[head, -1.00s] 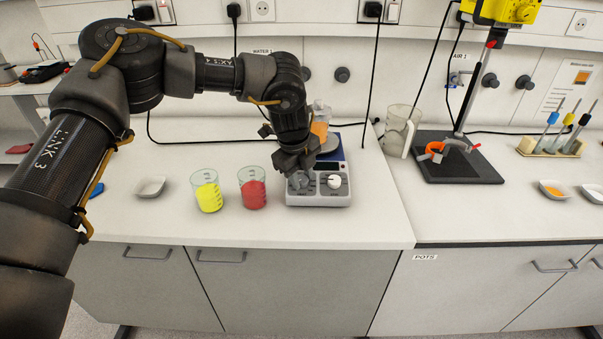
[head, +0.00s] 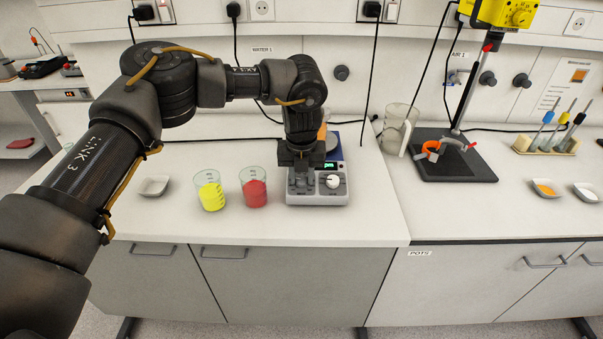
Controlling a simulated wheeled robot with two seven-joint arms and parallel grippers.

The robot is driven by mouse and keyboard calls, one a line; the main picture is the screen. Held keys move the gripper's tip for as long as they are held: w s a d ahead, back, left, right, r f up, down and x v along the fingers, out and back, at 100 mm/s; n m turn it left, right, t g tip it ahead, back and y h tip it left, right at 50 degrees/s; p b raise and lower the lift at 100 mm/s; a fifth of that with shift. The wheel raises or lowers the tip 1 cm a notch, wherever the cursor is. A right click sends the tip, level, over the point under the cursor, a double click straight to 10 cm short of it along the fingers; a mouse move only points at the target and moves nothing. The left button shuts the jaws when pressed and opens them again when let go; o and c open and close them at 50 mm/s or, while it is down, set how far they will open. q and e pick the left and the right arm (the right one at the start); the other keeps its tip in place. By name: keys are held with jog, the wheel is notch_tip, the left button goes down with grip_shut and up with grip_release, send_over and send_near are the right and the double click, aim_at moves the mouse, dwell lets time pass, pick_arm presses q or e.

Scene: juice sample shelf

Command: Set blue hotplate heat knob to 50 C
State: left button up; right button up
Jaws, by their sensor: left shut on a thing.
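The hotplate has a blue back part (head: 335,152) and a light grey front panel (head: 318,199) near the middle of the bench. A small display (head: 328,166) on it glows green. A white knob (head: 333,181) shows on the right of the panel, with no gripper on it. My left gripper (head: 301,192) points down onto the left side of the panel and is shut on the left knob, which its fingers hide. The knob's setting cannot be read. My right gripper is not in view.
A beaker of yellow liquid (head: 211,196) and one of red liquid (head: 255,194) stand close left of the hotplate. An orange-filled vessel (head: 322,131) is partly hidden behind my gripper. A clear jug (head: 396,128) and a dark stand base (head: 455,166) are to the right.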

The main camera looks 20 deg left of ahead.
pick_arm(q)
jog(key=shift+m, duration=0.3)
dwell(0.4)
jog(key=o, duration=1)
jog(key=shift+c, duration=0.2)
jog(key=shift+r, duration=0.3)
notch_tip(320, 180, up, 10)
jog(key=s+b, duration=0.1)
jog(key=shift+s+d+b, duration=0.15)
jog(key=shift+d+b, duration=0.1)
jog(key=shift+b, duration=0.05)
